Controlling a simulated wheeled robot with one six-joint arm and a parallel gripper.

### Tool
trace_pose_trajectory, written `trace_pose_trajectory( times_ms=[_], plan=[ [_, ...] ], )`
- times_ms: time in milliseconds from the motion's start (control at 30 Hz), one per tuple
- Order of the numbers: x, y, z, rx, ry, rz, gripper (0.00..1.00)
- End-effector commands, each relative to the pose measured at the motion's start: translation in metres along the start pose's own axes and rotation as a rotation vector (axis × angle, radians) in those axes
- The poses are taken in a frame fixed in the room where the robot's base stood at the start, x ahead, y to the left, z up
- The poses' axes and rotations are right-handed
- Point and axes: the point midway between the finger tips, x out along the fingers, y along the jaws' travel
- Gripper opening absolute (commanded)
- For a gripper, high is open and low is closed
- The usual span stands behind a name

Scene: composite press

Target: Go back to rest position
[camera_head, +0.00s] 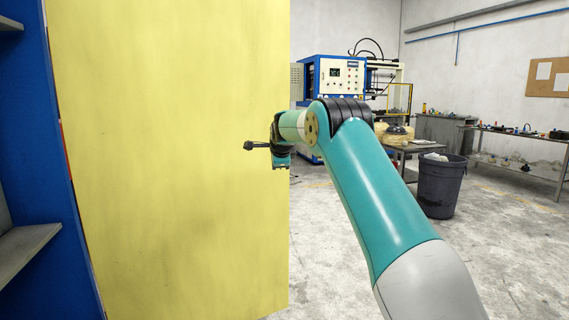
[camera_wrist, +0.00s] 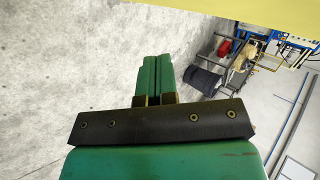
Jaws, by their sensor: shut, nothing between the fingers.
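My gripper (camera_wrist: 156,60) shows in the wrist view with its two green fingers side by side and touching, so it is shut and empty. Bare grey floor lies behind the fingers. In the head view my teal arm reaches forward from the lower right, and its wrist end is bent in front of the yellow panel (camera_head: 175,160). The fingers are too small there to make out clearly.
A blue shelf unit (camera_head: 40,170) stands at the left edge. The blue and white press machine (camera_head: 338,78) is at the back. A grey bin (camera_head: 438,187) and a workbench (camera_head: 520,140) stand to the right. The floor between is open.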

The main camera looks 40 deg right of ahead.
Motion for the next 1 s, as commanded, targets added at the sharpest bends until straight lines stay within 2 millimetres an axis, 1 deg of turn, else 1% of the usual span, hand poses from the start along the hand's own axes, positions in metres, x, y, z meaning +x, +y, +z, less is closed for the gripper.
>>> trace_pose_trajectory(
  times_ms=[33,100,200,300,433,633,700,767,867,900,967,1000],
  plan=[
    [-0.013,0.000,0.000,-0.002,-0.003,-0.003,0.00],
    [-0.028,0.000,-0.002,-0.004,-0.005,-0.001,0.00],
    [-0.045,0.000,-0.006,-0.004,-0.005,0.000,0.00],
    [-0.057,-0.001,-0.009,-0.004,-0.005,0.000,0.00],
    [-0.064,-0.001,-0.011,-0.004,-0.004,0.001,0.00],
    [-0.066,-0.002,-0.012,-0.004,-0.004,0.002,0.00],
    [-0.069,-0.001,-0.008,-0.020,-0.011,0.006,0.00],
    [-0.077,0.002,0.003,-0.066,-0.031,0.017,0.00],
    [-0.106,0.018,0.038,-0.230,-0.102,0.057,0.00],
    [-0.122,0.028,0.056,-0.326,-0.145,0.076,0.00],
    [-0.151,0.050,0.085,-0.491,-0.220,0.106,0.00],
    [-0.173,0.067,0.103,-0.610,-0.276,0.123,0.00]
  ],
)
